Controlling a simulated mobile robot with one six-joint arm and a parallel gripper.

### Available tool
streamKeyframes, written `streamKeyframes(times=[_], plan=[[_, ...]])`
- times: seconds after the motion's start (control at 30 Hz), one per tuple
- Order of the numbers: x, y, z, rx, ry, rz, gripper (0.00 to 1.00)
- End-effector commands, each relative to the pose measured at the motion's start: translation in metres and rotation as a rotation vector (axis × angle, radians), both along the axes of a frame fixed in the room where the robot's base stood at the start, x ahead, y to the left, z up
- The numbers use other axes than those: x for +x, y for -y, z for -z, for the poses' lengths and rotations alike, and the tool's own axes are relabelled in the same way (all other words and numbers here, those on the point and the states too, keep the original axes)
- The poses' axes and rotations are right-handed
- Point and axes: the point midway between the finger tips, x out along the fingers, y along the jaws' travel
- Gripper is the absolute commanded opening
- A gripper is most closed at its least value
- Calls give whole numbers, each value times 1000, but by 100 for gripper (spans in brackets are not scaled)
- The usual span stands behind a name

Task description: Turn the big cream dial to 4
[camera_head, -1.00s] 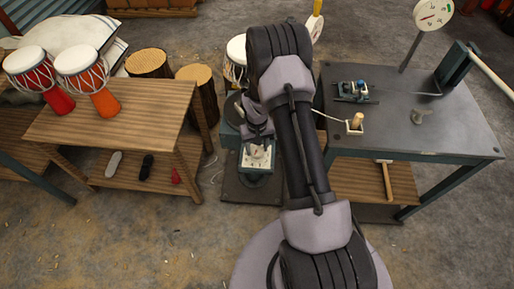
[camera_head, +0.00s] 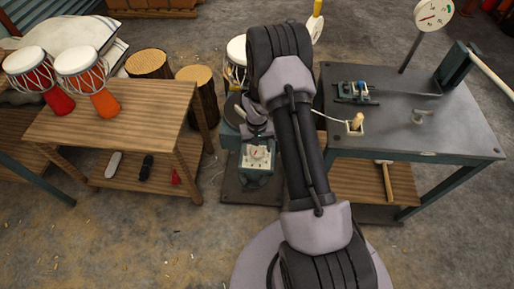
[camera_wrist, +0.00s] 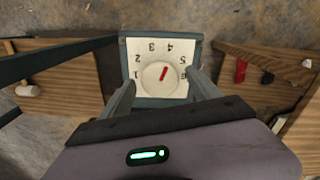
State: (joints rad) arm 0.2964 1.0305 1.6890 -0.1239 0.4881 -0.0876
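The big cream dial (camera_wrist: 158,77) is round and sits on a pale square panel (camera_wrist: 180,94) with numbers around it. A red pointer mark on the dial slants toward the upper right, roughly between the 4 and the 5 as the wrist view shows them. The panel also shows in the head view (camera_head: 257,155), on the front of a grey-green machine. My gripper (camera_wrist: 161,80) is open, with one finger on each side of the dial. I cannot tell whether the fingers touch it. In the head view my arm hides part of the machine and most of the gripper.
A wooden table (camera_head: 130,112) with two drums (camera_head: 104,98) stands to the left. A dark metal workbench (camera_head: 450,125) with a dial gauge (camera_head: 433,14) and small tools stands to the right. Log stumps (camera_head: 197,78) stand behind. The floor in front is clear.

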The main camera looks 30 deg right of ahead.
Motion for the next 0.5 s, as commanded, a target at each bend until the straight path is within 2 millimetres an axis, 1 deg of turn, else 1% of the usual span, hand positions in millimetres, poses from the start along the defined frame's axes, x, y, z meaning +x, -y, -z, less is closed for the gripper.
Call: streamKeyframes(times=[0.17, 0.27, 0.37, 0.47, 0.5], plan=[[0, 0, 0, 0, 0, 0, 72], [1, 0, -10, -1, 2, 0, 72], [1, 0, -33, -1, 2, 0, 72], [1, 0, -67, -1, 3, 0, 72], [1, 0, -81, -1, 4, 0, 72]])
